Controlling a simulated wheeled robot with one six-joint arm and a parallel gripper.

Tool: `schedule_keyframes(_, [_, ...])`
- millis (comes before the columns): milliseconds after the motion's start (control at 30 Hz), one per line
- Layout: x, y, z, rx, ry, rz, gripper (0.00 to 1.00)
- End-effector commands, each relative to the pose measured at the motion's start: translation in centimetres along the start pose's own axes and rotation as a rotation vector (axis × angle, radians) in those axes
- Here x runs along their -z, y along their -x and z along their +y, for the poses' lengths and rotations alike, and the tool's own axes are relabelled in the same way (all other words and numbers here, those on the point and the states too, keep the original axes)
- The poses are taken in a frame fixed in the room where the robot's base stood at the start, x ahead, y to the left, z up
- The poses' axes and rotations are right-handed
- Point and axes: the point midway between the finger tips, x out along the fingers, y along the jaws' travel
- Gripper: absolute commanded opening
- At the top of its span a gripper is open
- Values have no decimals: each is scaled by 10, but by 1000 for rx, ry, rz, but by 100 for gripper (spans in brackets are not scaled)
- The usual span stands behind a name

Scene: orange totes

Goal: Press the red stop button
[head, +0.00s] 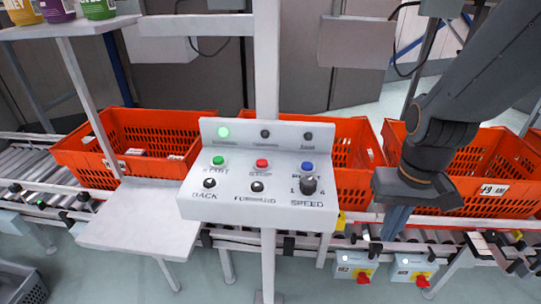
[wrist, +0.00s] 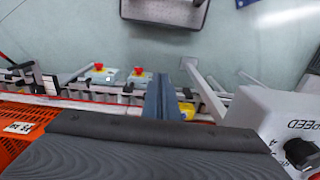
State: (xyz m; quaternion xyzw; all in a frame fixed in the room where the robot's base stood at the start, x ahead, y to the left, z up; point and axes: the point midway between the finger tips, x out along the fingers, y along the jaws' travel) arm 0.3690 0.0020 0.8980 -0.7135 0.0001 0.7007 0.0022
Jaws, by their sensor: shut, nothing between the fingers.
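The red stop button (head: 262,163) sits in the middle of the upper row on the white control panel (head: 228,206), above a STOP label. A green button (head: 218,161) is to its left and a blue button (head: 307,166) to its right. My gripper (head: 393,228) is right of the panel, apart from it, with its blue-grey fingers pointing down and shut, empty. In the wrist view the shut fingers (wrist: 158,97) point toward the floor. The panel's corner (wrist: 262,108) shows at the right there; the red stop button is out of that view.
A black speed knob (head: 308,185) stands up at the panel's right. Orange totes (head: 88,160) line the roller conveyor behind. Two boxes with red knobs (head: 363,277) (head: 422,280) are below at the right. A green lamp (head: 223,132) is lit on the panel's back plate.

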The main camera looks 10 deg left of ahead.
Motion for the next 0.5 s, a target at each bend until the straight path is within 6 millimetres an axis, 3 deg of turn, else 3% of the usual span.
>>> schedule_keyframes(267, [2,8,-6,-22,79,-6,0])
schedule_keyframes(367, [7,21,-16,-69,234,-21,0])
schedule_keyframes(500, [20,51,-45,-187,572,-36,0])
